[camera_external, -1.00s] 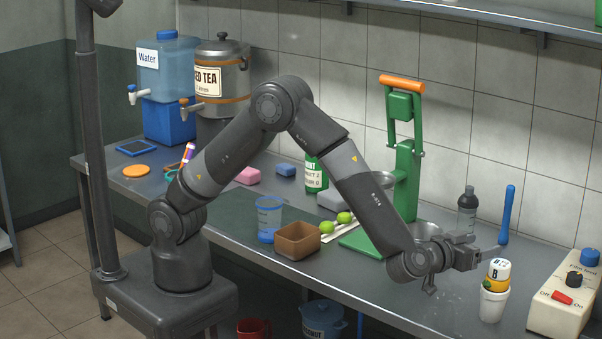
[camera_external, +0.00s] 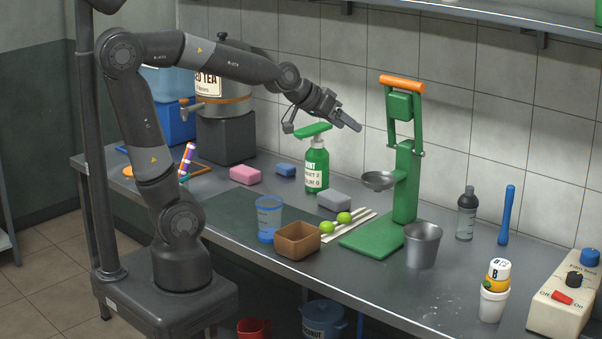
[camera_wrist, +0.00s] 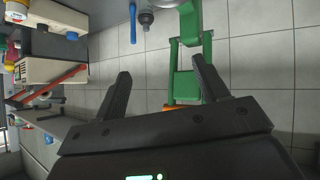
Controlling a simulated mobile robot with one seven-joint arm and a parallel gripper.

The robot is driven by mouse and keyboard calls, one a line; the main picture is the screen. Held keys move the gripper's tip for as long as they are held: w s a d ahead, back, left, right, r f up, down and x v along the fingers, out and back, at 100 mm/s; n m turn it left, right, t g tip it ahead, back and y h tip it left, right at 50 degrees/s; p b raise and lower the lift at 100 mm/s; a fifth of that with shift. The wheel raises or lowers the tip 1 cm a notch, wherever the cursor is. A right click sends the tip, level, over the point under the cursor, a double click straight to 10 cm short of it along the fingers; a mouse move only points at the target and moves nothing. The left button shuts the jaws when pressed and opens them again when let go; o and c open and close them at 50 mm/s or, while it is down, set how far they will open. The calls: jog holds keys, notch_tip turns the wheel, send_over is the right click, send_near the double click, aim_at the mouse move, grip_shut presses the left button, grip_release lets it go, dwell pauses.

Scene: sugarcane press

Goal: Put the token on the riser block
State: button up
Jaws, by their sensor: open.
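A flat orange disc (camera_external: 131,171), which may be the token, lies at the far left of the counter, partly hidden behind my arm. No block is clearly marked as the riser; a grey block (camera_external: 333,199) lies near the green bottle, and small pink (camera_external: 245,175) and blue (camera_external: 286,170) blocks lie farther left. My gripper (camera_external: 345,118) is raised above the counter, left of the green press and just above the green bottle's top in the picture. Its two fingers (camera_wrist: 163,88) are spread and empty in the wrist view, with the press behind them.
The green press (camera_external: 405,180) with an orange handle stands mid-counter, a metal cup (camera_external: 422,245) beside it. A brown box (camera_external: 297,240), blue cup (camera_external: 269,218) and limes (camera_external: 344,217) are in front. A control box (camera_external: 562,298) stands at right. The front-right counter has free room.

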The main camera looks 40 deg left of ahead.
jog(key=s+a+f+n+g+y, duration=0.1)
jog(key=s+a+f+y, duration=0.1)
jog(key=s+a, duration=0.6)
jog(key=s+a+f+n+g+y, duration=0.2)
jog(key=s+a+f+y, duration=0.1)
jog(key=s+a, duration=0.5)
jog(key=shift+a, duration=1.15)
